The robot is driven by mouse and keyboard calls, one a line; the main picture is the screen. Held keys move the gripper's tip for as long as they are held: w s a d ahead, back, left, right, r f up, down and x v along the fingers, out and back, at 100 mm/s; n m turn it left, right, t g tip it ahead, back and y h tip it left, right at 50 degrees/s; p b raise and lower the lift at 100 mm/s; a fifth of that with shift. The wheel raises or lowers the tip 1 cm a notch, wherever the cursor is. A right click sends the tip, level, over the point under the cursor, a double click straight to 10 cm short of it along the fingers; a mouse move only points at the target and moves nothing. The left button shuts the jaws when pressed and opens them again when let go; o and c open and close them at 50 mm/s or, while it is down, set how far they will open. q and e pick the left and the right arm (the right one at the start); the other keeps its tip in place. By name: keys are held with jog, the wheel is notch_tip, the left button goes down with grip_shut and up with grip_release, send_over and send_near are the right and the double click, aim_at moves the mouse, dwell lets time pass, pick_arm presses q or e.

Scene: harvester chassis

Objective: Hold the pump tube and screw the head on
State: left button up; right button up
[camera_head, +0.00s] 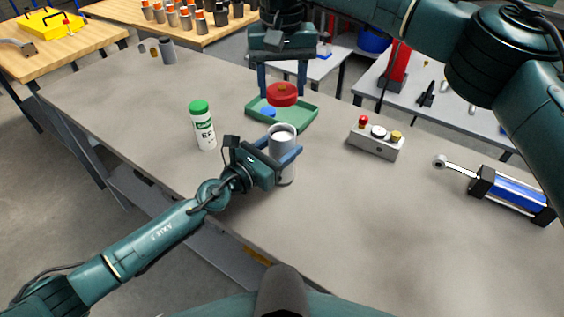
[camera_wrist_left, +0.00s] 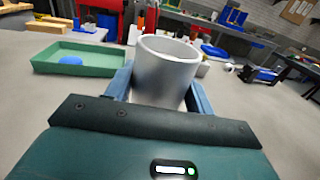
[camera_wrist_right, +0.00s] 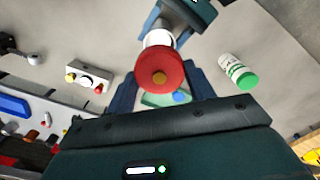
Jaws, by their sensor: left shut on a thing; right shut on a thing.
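The pump tube (camera_head: 283,142) is a grey, open-topped cylinder standing upright on the workbench. My left gripper (camera_head: 281,154) is shut around its side; the left wrist view shows the tube (camera_wrist_left: 166,72) between the blue fingers. The head (camera_head: 283,95) is a round red cap, held in the air by my right gripper (camera_head: 282,88), which is shut on it. In the head view it appears behind the tube and apart from it, in front of the green tray. In the right wrist view the red head (camera_wrist_right: 160,74) partly covers the tube.
The green tray (camera_head: 304,119) holds a blue piece (camera_head: 268,112). A white bottle with a green cap (camera_head: 202,126) stands left of the tube. A control box with knobs (camera_head: 376,142) and a blue cylinder actuator (camera_head: 510,192) lie to the right. The front of the bench is clear.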

pick_arm(q)
jog(key=shift+c, duration=0.6)
pick_arm(e)
jog(key=shift+f, duration=2.45)
jog(key=shift+f, duration=0.9)
jog(key=shift+f, duration=0.55)
